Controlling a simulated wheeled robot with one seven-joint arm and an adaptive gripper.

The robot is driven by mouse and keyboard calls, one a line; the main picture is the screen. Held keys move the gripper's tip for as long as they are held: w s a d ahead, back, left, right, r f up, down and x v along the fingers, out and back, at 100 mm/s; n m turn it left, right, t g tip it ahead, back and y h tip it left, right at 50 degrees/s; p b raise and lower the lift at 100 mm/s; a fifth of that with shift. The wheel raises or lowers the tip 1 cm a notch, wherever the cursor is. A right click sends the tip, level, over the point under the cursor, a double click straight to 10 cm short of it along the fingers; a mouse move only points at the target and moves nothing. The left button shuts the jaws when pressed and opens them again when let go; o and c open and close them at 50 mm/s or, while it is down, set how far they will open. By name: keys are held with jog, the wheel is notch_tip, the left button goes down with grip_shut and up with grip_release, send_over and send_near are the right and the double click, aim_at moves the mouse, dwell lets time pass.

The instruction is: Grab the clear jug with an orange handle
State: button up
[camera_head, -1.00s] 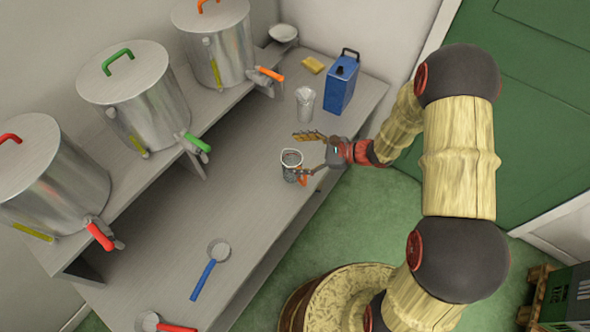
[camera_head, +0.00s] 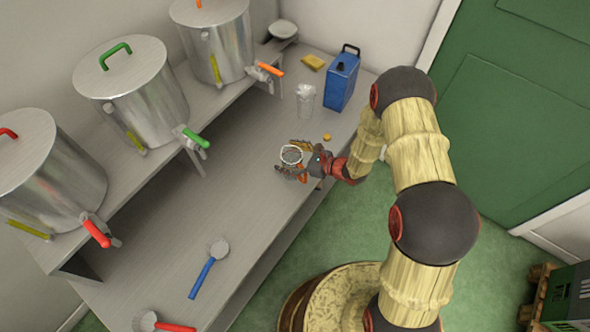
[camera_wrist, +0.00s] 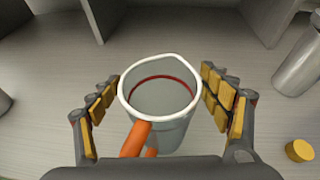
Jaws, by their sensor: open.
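The clear jug (camera_head: 291,155) stands upright near the front edge of the grey bench. In the wrist view the jug (camera_wrist: 170,100) has a white rim with a pouring lip, a red ring inside and an orange handle (camera_wrist: 135,138) pointing towards my palm. My gripper (camera_head: 294,159) is at the jug, coming from the bench's front side. In the wrist view my gripper (camera_wrist: 160,98) is open, with one yellow-padded finger on each side of the jug. A gap shows beside each finger. The lower part of the handle is partly hidden by my palm.
A clear container (camera_head: 305,98), a blue can (camera_head: 342,80) and a yellow sponge (camera_head: 313,62) stand farther back. A small orange-yellow cap (camera_head: 327,137) lies near the gripper. Steel tanks with coloured taps (camera_head: 196,138) line the raised shelf. A blue-handled strainer (camera_head: 209,270) lies in front.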

jog(key=shift+w+a+f, duration=0.1)
jog(key=shift+w+a, duration=0.1)
jog(key=shift+a, duration=0.05)
jog(key=shift+c, duration=0.7)
jog(key=c, duration=1.1)
jog(key=shift+c, duration=0.3)
